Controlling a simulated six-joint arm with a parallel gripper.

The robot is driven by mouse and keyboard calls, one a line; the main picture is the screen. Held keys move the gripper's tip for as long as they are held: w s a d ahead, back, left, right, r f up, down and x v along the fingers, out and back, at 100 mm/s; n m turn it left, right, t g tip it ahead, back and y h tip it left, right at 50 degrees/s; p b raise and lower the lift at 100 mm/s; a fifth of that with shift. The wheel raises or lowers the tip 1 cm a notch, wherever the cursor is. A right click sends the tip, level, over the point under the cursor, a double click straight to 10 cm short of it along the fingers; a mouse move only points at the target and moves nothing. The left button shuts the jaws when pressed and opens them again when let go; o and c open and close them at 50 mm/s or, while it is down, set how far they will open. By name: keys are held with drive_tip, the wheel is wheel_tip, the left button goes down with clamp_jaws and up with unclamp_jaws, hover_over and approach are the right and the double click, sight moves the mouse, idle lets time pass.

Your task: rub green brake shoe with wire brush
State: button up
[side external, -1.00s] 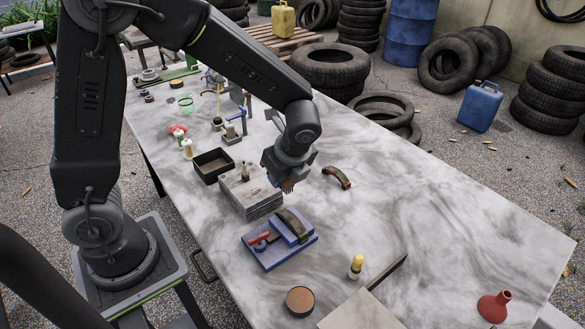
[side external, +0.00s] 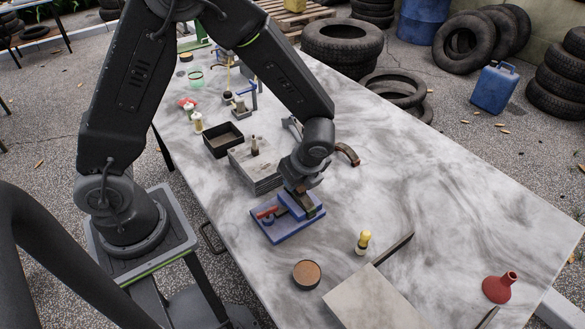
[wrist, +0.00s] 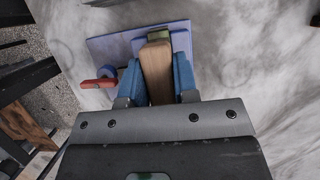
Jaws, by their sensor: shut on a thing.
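My gripper (side external: 301,186) is low over the blue fixture (side external: 277,233). In the wrist view its blue fingers (wrist: 158,78) are shut on the wooden handle of the wire brush (wrist: 155,62). The bristles are hidden. The fixture (wrist: 112,44) has a red lever (wrist: 98,82) on its left. The green brake shoe (wrist: 158,34) is mostly covered by the brush; only a small green part shows beyond it. The brush end is over or against the shoe; I cannot tell whether they touch.
Another curved shoe (side external: 348,154) lies behind my gripper. A stack of grey plates (side external: 254,170) and a black tray (side external: 223,141) stand to the left. A round brown-topped tin (side external: 306,273), yellow-topped bottle (side external: 362,242) and red funnel (side external: 500,287) are in front. The table's right side is mostly clear.

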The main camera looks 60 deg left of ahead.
sight(304, 197)
drive_tip(key=shift+d, duration=2.15)
drive_tip(key=shift+a, duration=2.95)
drive_tip(key=shift+d, duration=3)
drive_tip(key=shift+a, duration=3.1)
drive_tip(key=shift+d+r, duration=0.1)
drive_tip(key=shift+r, duration=4)
